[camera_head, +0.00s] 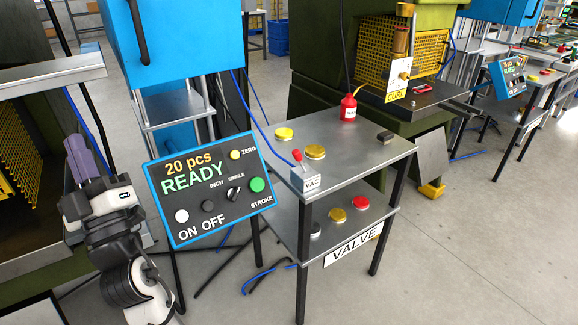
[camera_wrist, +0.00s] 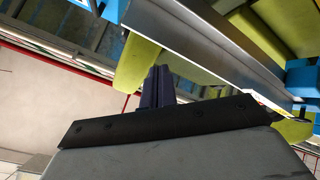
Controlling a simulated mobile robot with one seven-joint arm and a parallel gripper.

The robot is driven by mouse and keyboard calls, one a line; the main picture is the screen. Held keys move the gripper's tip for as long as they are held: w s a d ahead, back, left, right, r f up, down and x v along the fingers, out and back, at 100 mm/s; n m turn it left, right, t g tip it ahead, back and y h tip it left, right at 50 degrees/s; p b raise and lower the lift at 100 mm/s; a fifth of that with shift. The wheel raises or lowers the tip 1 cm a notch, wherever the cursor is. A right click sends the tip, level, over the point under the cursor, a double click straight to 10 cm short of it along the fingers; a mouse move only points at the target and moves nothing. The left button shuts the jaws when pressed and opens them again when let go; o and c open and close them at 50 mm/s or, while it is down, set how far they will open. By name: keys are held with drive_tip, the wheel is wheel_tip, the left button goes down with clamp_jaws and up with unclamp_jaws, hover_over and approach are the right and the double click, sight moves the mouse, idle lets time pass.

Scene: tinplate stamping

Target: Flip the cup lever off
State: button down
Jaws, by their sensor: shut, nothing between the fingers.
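A small grey-blue box marked VAC (camera_head: 306,180) stands at the near left corner of the metal table's top. A short lever with a red tip (camera_head: 297,156) sticks up from it, leaning slightly to the left. This seems to be the cup lever. My gripper (camera_head: 76,148) is at the left of the head view, well apart from the lever, with the control panel between them. Its dark fingers point up and are together and empty. In the wrist view the fingers (camera_wrist: 157,86) also show closed together; the VAC box and lever cannot be made out there.
The blue-framed panel (camera_head: 211,190) reads "20 pcs READY" and stands just right of my arm. A lower shelf (camera_head: 290,238) holds more lids. Green presses stand behind.

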drive_tip(key=w+d+f+m+t+h, duration=0.2)
drive_tip(key=w+d+f+h, duration=0.9)
drive_tip(key=w+f+h, duration=0.45)
drive_tip(key=d+f+g+h+p, duration=0.1)
drive_tip(key=d+f+g+h, duration=0.2)
drive_tip(key=d+f+h, duration=0.8)
drive_tip(key=d, duration=0.3)
drive_tip(key=shift+w+d+f+n, duration=0.2)
drive_tip(key=shift+n, duration=0.2)
drive_tip(key=p, duration=0.5)
approach(296, 158)
drive_tip(key=x, duration=0.5)
drive_tip(key=shift+w+d+r, duration=0.1)
drive_tip(key=shift+w+r, duration=0.05)
drive_tip(key=shift+w, duration=0.2)
drive_tip(key=shift+w+d, duration=0.2)
drive_tip(key=shift+w, duration=0.25)
drive_tip(key=shift+w+r, duration=0.1)
